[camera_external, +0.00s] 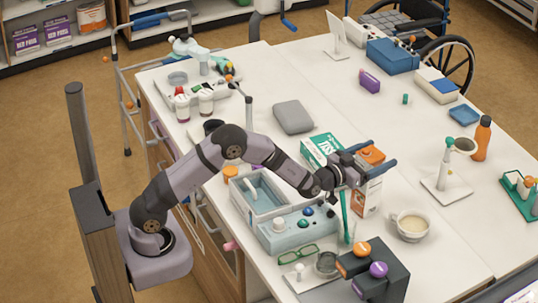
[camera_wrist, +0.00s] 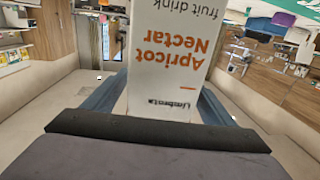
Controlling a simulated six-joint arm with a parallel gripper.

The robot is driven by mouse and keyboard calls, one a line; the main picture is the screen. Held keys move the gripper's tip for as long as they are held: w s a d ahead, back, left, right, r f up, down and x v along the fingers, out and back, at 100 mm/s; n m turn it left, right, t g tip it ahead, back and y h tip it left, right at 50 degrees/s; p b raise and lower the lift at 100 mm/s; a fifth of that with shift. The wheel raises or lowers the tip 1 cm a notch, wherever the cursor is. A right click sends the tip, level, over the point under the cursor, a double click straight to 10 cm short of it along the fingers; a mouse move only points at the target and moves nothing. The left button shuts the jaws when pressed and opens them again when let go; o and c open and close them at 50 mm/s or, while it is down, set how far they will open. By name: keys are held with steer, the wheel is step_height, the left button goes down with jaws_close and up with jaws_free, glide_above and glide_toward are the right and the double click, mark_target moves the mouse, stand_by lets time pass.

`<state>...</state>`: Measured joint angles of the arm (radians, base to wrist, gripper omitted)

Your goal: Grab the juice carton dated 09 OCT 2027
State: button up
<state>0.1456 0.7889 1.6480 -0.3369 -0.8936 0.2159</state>
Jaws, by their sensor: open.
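A white carton with an orange top (camera_external: 368,195) stands upright on the table, partly hidden behind my gripper. In the wrist view the carton (camera_wrist: 168,60) shows upside down, with "Apricot Nectar", "fruit drink" and "Limbrota" printed on it. No date is readable in either view. My gripper (camera_external: 376,156) is open at the upper part of the carton, with one blue finger on each side. In the wrist view the carton stands between the fingers of my gripper (camera_wrist: 160,97). I cannot tell whether the fingers touch it.
A teal and white box (camera_external: 318,148) stands close behind my wrist. A cup (camera_external: 411,226) is right of the carton. A pale blue tray (camera_external: 262,196) and a green toothbrush (camera_external: 344,215) are nearby. Dark blocks (camera_external: 383,280) stand at the front. The table's middle is fairly clear.

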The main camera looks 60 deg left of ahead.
steer(key=shift+w+a, duration=0.1)
steer(key=shift+w, duration=0.7)
steer(key=shift+c, duration=0.3)
jaws_close()
steer(key=shift+r, duration=0.35)
steer(key=shift+r, duration=0.1)
